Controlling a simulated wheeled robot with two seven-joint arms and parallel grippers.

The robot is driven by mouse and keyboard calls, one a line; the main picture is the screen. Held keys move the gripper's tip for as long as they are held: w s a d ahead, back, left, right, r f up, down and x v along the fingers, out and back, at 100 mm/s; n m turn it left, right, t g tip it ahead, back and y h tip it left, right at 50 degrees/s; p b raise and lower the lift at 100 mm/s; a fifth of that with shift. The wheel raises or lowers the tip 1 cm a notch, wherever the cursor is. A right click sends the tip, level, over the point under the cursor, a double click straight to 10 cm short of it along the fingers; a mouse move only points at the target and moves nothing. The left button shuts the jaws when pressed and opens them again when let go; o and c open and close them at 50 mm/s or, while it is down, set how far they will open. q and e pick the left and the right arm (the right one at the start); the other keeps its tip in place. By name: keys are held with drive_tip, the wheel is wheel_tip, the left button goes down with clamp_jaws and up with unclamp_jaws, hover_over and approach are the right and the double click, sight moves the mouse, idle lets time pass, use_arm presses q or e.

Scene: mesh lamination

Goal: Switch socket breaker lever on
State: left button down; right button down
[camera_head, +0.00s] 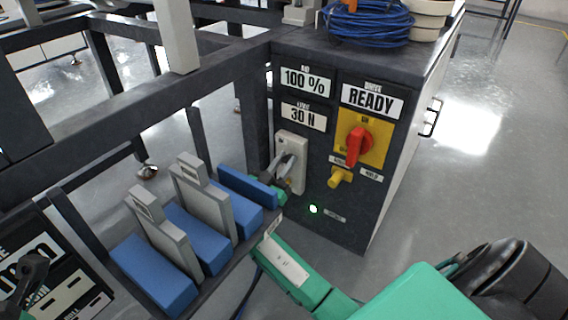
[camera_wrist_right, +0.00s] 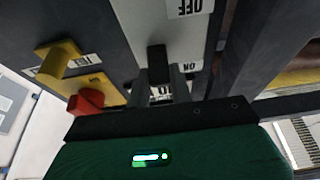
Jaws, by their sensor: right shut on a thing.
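The grey socket breaker plate (camera_head: 291,147) is on the front of the dark cabinet, below the "30 N" display. In the right wrist view the plate (camera_wrist_right: 185,38) appears upside down, with an OFF label at the top of the picture and an ON label lower. Its black lever (camera_wrist_right: 157,60) sticks out nearer the ON label. My right gripper (camera_wrist_right: 158,82) has its fingers on either side of the lever, shut on it. In the head view the right gripper (camera_head: 278,172) is at the plate and partly hides the lever.
A red rotary switch (camera_head: 357,145) on a yellow plate and a yellow knob (camera_head: 340,178) are right of the breaker. A rack of blue and grey blocks (camera_head: 155,275) stands close left of my right arm. A blue cable coil (camera_head: 368,22) lies on the cabinet.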

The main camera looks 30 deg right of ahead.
drive_tip(key=shift+d+r+g+y, duration=0.1)
drive_tip(key=shift+r+g+y, duration=0.35)
drive_tip(key=shift+y, duration=0.55)
drive_tip(key=c, duration=1.2)
unclamp_jaws()
drive_tip(key=shift+c, duration=0.2)
drive_tip(key=shift+f, duration=0.1)
drive_tip(key=p+v, duration=0.2)
drive_tip(key=v, duration=1.2)
drive_tip(key=shift+d, duration=0.15)
